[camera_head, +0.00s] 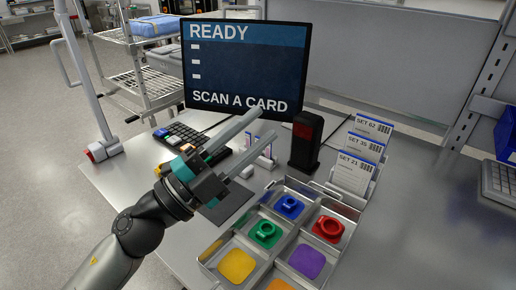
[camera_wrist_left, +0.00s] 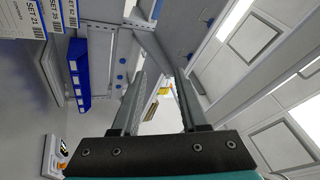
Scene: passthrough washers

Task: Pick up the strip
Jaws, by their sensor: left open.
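My left gripper (camera_head: 264,123) is open, with its two long grey fingers reaching up and right in front of the monitor's lower edge. In the left wrist view the left gripper (camera_wrist_left: 161,78) shows both fingers apart, with nothing between them. A small upright holder (camera_head: 262,150) with pale, blue-marked pieces stands just beyond and below the fingers, partly hidden by them. I cannot clearly make out a strip; it may be one of these pieces. My right gripper is not in view.
A metal tray (camera_head: 209,259) holds blue, green and red round parts and coloured pads. A black scanner (camera_head: 306,140), set cards (camera_head: 354,172) and a monitor (camera_head: 245,65) stand behind. A keyboard (camera_head: 180,136) lies at left.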

